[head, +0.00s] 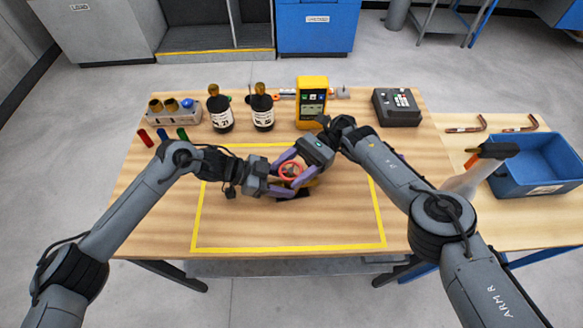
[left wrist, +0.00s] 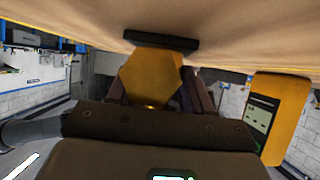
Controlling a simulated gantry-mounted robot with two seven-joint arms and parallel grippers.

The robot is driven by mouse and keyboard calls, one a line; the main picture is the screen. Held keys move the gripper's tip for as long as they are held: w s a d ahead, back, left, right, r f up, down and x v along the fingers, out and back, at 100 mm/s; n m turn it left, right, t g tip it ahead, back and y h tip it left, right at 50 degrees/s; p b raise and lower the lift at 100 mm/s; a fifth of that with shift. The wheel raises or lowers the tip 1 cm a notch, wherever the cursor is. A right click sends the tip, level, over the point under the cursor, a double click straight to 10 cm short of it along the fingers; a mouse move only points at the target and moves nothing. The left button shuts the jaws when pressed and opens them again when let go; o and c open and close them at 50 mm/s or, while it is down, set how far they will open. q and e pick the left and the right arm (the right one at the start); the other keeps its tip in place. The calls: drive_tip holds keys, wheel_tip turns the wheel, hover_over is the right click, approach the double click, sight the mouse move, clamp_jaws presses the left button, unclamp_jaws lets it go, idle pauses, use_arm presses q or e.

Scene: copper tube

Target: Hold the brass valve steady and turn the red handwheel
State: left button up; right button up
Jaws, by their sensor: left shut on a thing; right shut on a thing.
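The red handwheel (head: 291,170) sits on top of the brass valve (head: 309,184), which stands inside the yellow-taped square on the table. The valve body also shows in the left wrist view (left wrist: 150,80) as a brass hexagonal shape by a dark base (left wrist: 148,42). My left gripper (head: 277,189) comes in from the left and is shut on the valve, low beside the wheel. My right gripper (head: 289,163) reaches in from the upper right and is shut on the red handwheel. The fingers hide much of the valve and parts of the wheel.
A yellow meter (head: 312,101), two dark bottles (head: 219,110) (head: 262,108) and a dark keypad box (head: 397,107) stand along the back. A blue bin (head: 541,165) and a spray bottle (head: 468,180) are at the right. The taped square's front area is clear.

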idle(0.4)
drive_tip(key=o, duration=1.1)
drive_tip(key=shift+c, duration=0.2)
drive_tip(key=shift+m+t+y, duration=0.6)
drive_tip(key=shift+m, duration=0.1)
